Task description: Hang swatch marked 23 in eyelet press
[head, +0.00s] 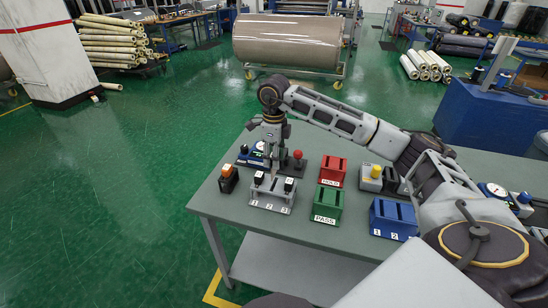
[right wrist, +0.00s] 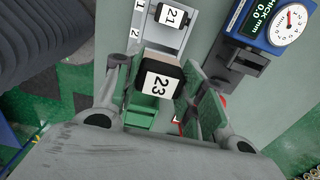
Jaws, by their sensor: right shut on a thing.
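The swatch marked 23 (right wrist: 160,82), a dark block with a white label, is between the fingers of my right gripper (right wrist: 150,88) in the right wrist view. My right gripper (head: 271,168) is shut on it and points down over the grey rack (head: 270,204) numbered 1, 2, 3 in the head view. A swatch marked 21 (right wrist: 171,16) sits in the rack just beyond. Whether 23 is clear of the rack is hard to tell. A device with a red knob (head: 296,157) and one with a yellow knob (head: 376,172) stand nearby; I cannot tell which is the eyelet press. My left gripper is out of view.
A red HOLD bin (head: 333,170), a green PASS bin (head: 328,205) and a blue numbered bin (head: 394,218) stand on the grey table (head: 300,236). An orange-button box (head: 228,178) is near the left edge. A blue dial gauge (right wrist: 273,28) is close beside the rack.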

